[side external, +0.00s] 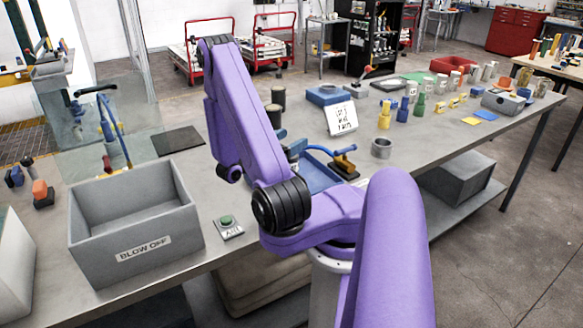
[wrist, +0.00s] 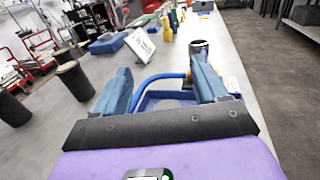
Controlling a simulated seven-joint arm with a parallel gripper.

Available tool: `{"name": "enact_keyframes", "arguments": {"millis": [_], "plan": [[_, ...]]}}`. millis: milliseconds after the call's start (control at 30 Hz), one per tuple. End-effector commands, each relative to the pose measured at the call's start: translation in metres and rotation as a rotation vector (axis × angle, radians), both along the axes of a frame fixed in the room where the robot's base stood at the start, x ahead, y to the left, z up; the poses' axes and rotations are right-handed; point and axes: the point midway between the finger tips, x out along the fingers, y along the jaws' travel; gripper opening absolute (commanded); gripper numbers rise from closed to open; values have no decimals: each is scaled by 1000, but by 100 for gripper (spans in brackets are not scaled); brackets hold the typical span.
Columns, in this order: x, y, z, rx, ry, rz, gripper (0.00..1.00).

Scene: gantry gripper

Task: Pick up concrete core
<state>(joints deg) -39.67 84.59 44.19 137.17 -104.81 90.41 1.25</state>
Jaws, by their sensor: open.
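In the side external view my purple arm mostly hides the gripper.
A blue tray (side external: 320,175) and a blue hose with a brass-coloured nozzle (side external: 344,160) lie by my gripper. A grey bin (side external: 135,232) marked BLOW OFF and a green button (side external: 227,221) are near the front edge.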

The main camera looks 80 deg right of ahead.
Motion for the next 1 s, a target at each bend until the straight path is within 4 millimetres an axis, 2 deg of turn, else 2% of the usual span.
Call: {"name": "enact_keyframes", "arguments": {"millis": [367,667,800,1000], "plan": [[0,0,-27,3,1,0,72],[0,1,-65,3,1,0,72],[-11,-16,-62,-2,-3,-4,72],[-15,-26,-61,-1,-1,-1,72]]}}
